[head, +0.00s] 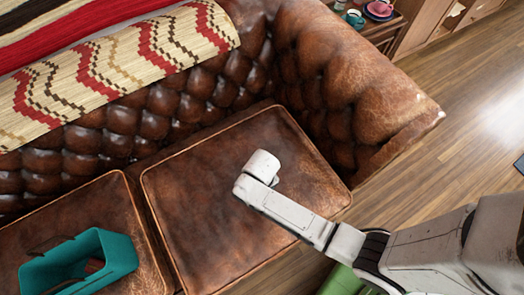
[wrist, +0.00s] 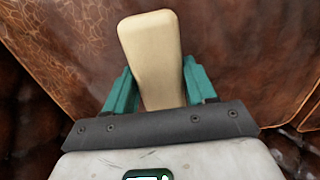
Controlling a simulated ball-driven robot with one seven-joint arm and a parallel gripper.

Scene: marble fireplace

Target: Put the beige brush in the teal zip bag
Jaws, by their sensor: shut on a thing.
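The beige brush (wrist: 150,60) shows in the wrist view as a smooth, pale, rounded block. My gripper (wrist: 160,86) is shut on it, with one teal finger on each side. The brush's far end sticks out beyond the fingertips. In the head view my wrist is over the right seat cushion, and it hides the fingers and the brush. The teal zip bag (head: 119,252) stands on the left seat cushion at the lower left of the head view, apart from my gripper. Its top is open, and something dark brown shows inside; I cannot tell what.
The brown leather sofa (head: 208,190) has a tufted back and a thick right armrest (head: 360,75). A patterned blanket (head: 110,75) hangs over its back. A side table with dishes (head: 379,10) stands at the top right. Something green (head: 343,281) is below my arm. The right cushion is clear.

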